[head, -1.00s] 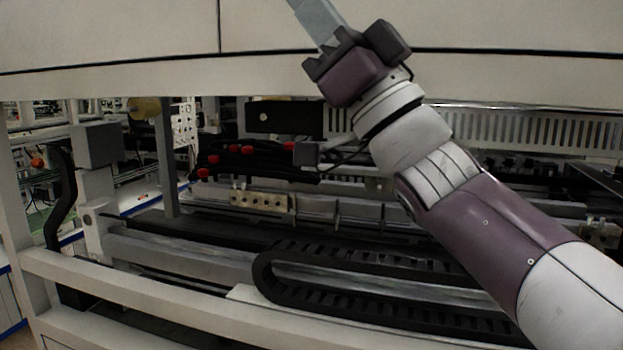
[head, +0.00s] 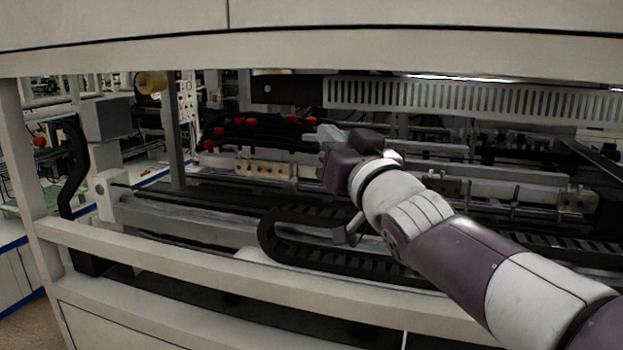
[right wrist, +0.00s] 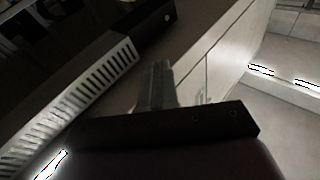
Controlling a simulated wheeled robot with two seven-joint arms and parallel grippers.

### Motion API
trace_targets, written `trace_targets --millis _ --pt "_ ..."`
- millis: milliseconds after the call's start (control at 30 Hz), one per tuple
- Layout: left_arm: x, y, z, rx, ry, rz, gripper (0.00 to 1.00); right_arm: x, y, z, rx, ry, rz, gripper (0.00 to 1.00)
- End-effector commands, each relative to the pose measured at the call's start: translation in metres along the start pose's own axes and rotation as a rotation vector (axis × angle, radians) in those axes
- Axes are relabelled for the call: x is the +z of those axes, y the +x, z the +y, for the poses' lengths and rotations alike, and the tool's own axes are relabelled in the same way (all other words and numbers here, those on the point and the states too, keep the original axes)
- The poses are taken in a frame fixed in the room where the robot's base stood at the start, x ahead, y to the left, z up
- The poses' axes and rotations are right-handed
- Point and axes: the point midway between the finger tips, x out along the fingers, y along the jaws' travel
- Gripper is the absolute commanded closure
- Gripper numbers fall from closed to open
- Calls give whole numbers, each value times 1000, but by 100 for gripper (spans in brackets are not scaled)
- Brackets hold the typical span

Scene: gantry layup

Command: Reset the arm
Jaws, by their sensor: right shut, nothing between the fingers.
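My right gripper (head: 333,134) is in the middle of the head view, at the end of my purple and white right arm, which comes in from the lower right. It is in front of the open bay of the gantry machine, below the white upper panel (head: 420,48). In the right wrist view its fingers (right wrist: 154,85) are together with nothing between them. My left gripper is not in view.
A black cable chain (head: 285,250) runs along the bay behind a white front rail (head: 200,268). Red-capped black parts (head: 238,122) and a slotted metal strip (head: 440,97) lie further back. A white post (head: 30,160) stands at the left.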

Motion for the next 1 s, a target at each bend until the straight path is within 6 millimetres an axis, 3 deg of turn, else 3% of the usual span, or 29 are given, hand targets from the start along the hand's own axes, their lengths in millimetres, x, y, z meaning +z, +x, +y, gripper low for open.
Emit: trace_targets --millis 67,167,200,267,300,433,500,600,700,767,1000 --pt "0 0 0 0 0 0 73 56 -7 22 76 -26 -163 100" --pt "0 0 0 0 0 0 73 143 -37 55 175 -63 -432 100" --pt "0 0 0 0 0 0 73 178 -56 66 210 -73 -552 100" --pt "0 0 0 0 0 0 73 229 -92 81 253 -81 -735 100" --pt "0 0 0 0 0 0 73 260 -119 89 276 -81 -857 100" --pt "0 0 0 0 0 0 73 339 -222 99 326 -39 -1236 100" --pt "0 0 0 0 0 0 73 366 -275 98 345 6 -1402 100" --pt "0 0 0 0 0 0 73 387 -334 92 381 86 -1567 100" --pt "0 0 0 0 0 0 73 397 -367 90 420 145 -1640 100" --pt "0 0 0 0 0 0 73 398 -375 93 441 164 -1653 100" --pt "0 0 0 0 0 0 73 398 -375 95 448 168 -1651 100"
